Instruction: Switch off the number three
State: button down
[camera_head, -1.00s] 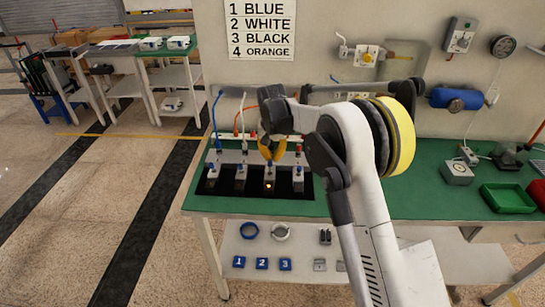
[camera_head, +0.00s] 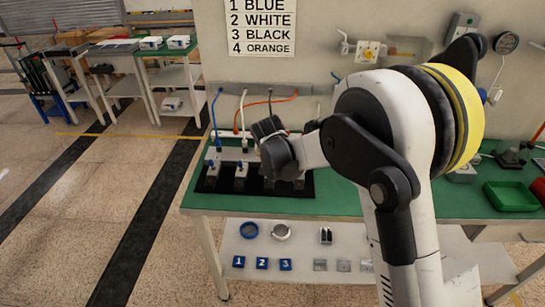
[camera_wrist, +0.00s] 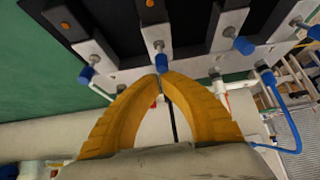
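The black switch board (camera_head: 210,184) sits on the green bench with a row of grey switch blocks with blue-tipped levers. The left two, switch one (camera_head: 213,168) and switch two (camera_head: 240,172), show in the head view. My wrist covers the third and most of the fourth. In the wrist view, my yellow gripper (camera_wrist: 162,76) has its fingertips together right by the blue lever tip (camera_wrist: 159,46) of the third block; I cannot tell whether they touch it. An orange lamp (camera_wrist: 150,3) shows on that block, and another (camera_wrist: 66,27) on the block to its left.
A wall sign (camera_head: 262,27) lists 1 blue, 2 white, 3 black, 4 orange. Blue, white and orange cables (camera_head: 268,101) run behind the board. Neighbouring levers (camera_wrist: 243,45) stand close beside my fingers. A green tray (camera_head: 512,195) lies at right.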

jog(key=shift+r, duration=0.1)
jog(key=shift+r+p, duration=0.55)
jog(key=shift+r, duration=0.2)
